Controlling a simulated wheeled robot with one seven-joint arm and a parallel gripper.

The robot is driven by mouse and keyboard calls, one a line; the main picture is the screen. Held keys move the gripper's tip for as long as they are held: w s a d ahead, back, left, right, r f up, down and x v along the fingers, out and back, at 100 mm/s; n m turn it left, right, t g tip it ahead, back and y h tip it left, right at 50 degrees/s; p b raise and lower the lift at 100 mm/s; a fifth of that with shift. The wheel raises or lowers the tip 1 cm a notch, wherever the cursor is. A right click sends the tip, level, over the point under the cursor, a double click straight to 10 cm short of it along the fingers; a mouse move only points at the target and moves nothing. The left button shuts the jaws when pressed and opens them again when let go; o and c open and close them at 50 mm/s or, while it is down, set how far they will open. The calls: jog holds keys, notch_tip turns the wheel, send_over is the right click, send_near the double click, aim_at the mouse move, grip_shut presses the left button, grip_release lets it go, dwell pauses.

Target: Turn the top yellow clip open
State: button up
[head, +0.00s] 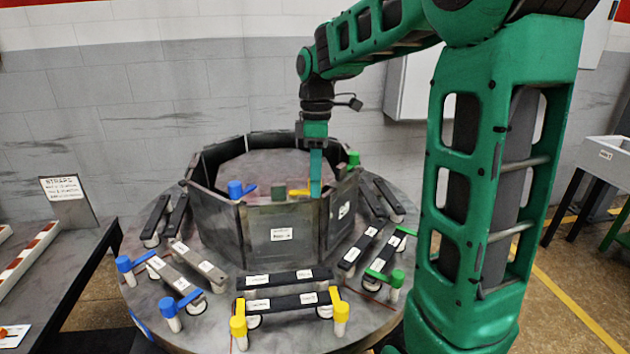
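The top yellow clip (298,192) sits on the upper rim of the front wall panel of the octagonal furnace ring (268,222). Only a short, roughly level yellow piece shows to the left of my gripper; the rest is hidden behind the fingers. My gripper (315,192) points straight down, with its teal fingertips at the clip's right end, at rim height. I cannot tell whether the fingers touch the clip, or whether they are open or shut, because they overlap in this view.
A top blue clip (238,190) and a top green clip (353,158) stand on the same rim. Lower yellow clips (238,325), blue clips (170,307) and green clips (397,278) stand around dark bars on the round table (270,343). A side table (65,265) stands at left.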

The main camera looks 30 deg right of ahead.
jog(key=shift+d, duration=0.4)
jog(key=shift+s+a, duration=0.1)
jog(key=shift+a, duration=0.05)
jog(key=shift+a+m, duration=0.25)
jog(key=shift+m, duration=0.15)
jog(key=m, duration=0.3)
jog(key=shift+a+r+m, duration=0.1)
jog(key=shift+m, duration=0.3)
jog(key=m, duration=0.4)
jog(key=shift+t+y, duration=0.3)
jog(key=shift+t, duration=0.1)
jog(key=m, duration=0.5)
jog(key=shift+t, duration=0.3)
jog(key=m, duration=0.4)
jog(key=shift+m, duration=0.3)
jog(key=o, duration=1)
